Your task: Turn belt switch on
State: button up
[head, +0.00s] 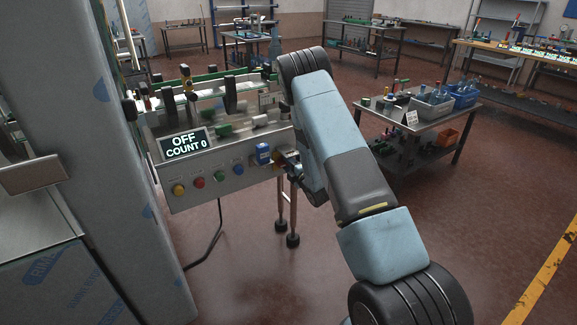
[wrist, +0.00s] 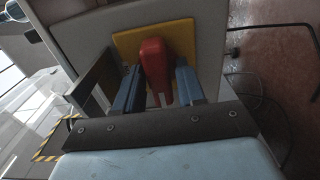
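The belt switch shows in the wrist view as a red handle (wrist: 156,66) on a yellow plate (wrist: 126,46), fixed to a grey panel. My gripper (wrist: 157,76) reaches up to it, with one blue finger on each side of the red handle. The fingers look apart, with narrow gaps beside the handle; firm contact cannot be made out. In the head view my gripper (head: 288,163) is at the right end of the conveyor's control panel (head: 215,187), and the arm largely hides the switch. The display (head: 186,143) reads OFF, COUNT 0.
The panel carries yellow (head: 179,190), red (head: 199,182), green (head: 219,176) and blue (head: 238,169) buttons. A blue box (head: 262,154) sits just left of my gripper. A tall grey cabinet (head: 85,130) stands left. A cart (head: 440,117) with bins stands right, with open floor before it.

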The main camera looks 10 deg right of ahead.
grip_shut()
jog(key=shift+m, duration=0.4)
jog(key=m, duration=0.3)
jog(key=shift+s+f+m, duration=0.1)
jog(key=shift+f+m, duration=0.05)
jog(key=shift+m, duration=0.15)
jog(key=m, duration=0.4)
jog(key=shift+m, duration=0.3)
jog(key=m, duration=0.4)
jog(key=shift+m, duration=2.4)
